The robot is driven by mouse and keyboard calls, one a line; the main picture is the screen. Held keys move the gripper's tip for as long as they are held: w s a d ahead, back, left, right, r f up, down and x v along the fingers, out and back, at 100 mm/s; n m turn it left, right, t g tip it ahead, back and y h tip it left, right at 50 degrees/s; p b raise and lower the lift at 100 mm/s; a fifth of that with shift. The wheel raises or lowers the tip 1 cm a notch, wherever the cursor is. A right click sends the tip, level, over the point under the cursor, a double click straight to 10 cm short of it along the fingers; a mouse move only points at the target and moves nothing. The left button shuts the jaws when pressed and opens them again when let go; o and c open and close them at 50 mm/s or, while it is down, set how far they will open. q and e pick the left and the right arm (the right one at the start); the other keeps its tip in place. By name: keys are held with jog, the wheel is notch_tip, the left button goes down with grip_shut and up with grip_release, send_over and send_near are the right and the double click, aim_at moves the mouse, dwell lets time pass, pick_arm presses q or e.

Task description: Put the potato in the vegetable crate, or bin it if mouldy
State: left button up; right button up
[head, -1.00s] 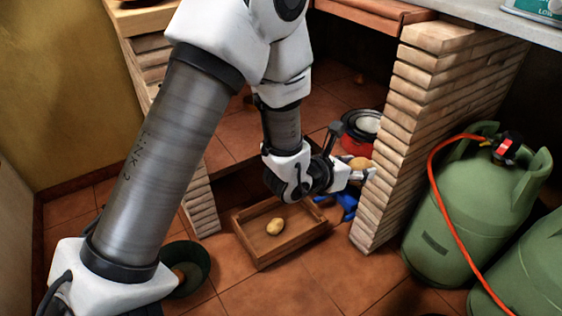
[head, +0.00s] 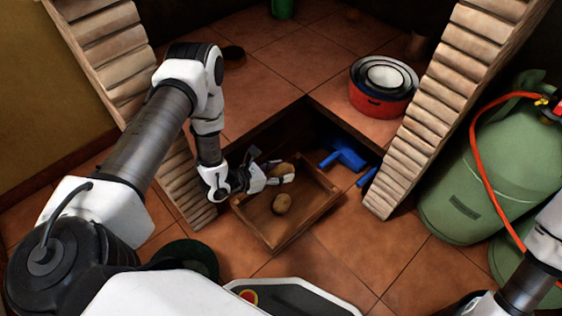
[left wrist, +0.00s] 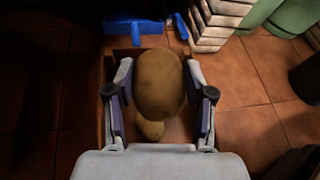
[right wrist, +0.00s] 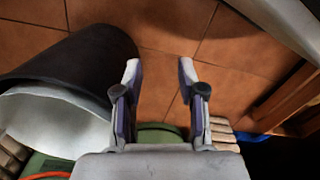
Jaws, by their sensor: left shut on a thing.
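My left gripper (head: 276,180) is shut on a brown potato (head: 281,170) above the wooden crate (head: 318,212). The left wrist view shows this potato (left wrist: 160,83) large between both fingers; its visible skin is plain brown with no clear mould. Its underside is hidden. A second, smaller potato (head: 281,203) lies in the crate and shows below the held one in the left wrist view (left wrist: 150,129). My right gripper (right wrist: 160,78) is open and empty. Beside it is a dark round container (right wrist: 85,60) with a white inside, perhaps the bin.
A blue object (head: 345,154) lies just behind the crate. A red pot (head: 380,104) with bowls stands further back. Brick pillars (head: 425,125) flank the opening. Green gas cylinders (head: 465,195) with an orange hose stand at right. A dark green round container (head: 188,258) is at front left.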

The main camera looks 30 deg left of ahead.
pick_arm(q)
notch_tip(320, 180, down, 6)
jog(key=b, duration=0.4)
jog(key=shift+r, duration=0.2)
pick_arm(e)
notch_tip(320, 180, down, 4)
jog(key=shift+f, duration=0.25)
pick_arm(q)
jog(key=o, duration=1.3)
